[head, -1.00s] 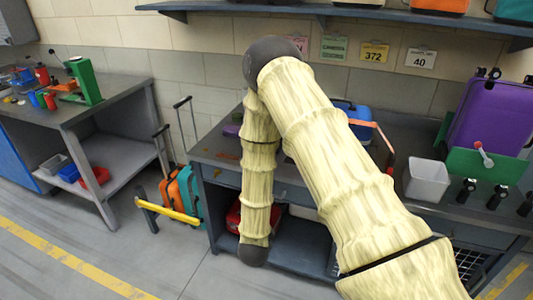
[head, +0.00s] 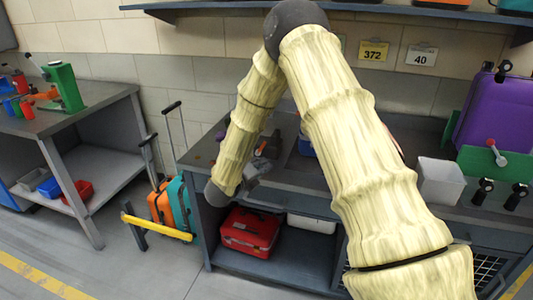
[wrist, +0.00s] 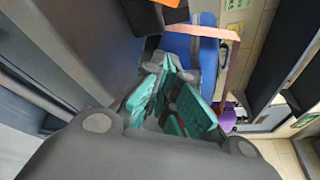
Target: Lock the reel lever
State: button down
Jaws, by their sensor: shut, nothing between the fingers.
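A small lever with a red knob (head: 492,143) and pale handle stands out from a green panel at the right of the head view. I cannot tell for certain that it is the reel lever. My gripper (head: 265,155) is dark grey and partly blurred beside my forearm, over the left front of the middle bench, well left of that lever. In the wrist view my gripper (wrist: 172,104) shows its green finger pads, shut with nothing held. A blue object (wrist: 190,50) and a pale orange strap (wrist: 226,60) lie beyond the fingers. My upper arm hides part of the bench.
A white tub (head: 440,182) and purple case (head: 497,112) stand on the bench's right side. A red case (head: 250,231) sits on the lower shelf. A yellow bar (head: 157,228) and wheeled suitcases (head: 162,203) stand left. Floor between the benches is partly open.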

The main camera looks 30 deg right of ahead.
aim_at(275, 148)
jog(key=p+x, duration=0.1)
jog(key=x, duration=0.4)
jog(key=p+x, duration=0.1)
jog(key=x, duration=0.4)
jog(key=shift+w+d+f, duration=0.1)
jog(key=shift+w+f, duration=0.15)
jog(key=shift+w, duration=0.05)
jog(key=shift+w+a+r+p, duration=0.4)
jog(key=shift+w+a+r, duration=0.4)
jog(key=shift+w+a, duration=0.25)
jog(key=shift+w+a+r, duration=0.1)
jog(key=shift+w+a, duration=0.05)
jog(key=shift+w, duration=0.05)
jog(key=shift+a, duration=0.1)
jog(key=shift+d+r, duration=0.1)
jog(key=shift+d, duration=0.1)
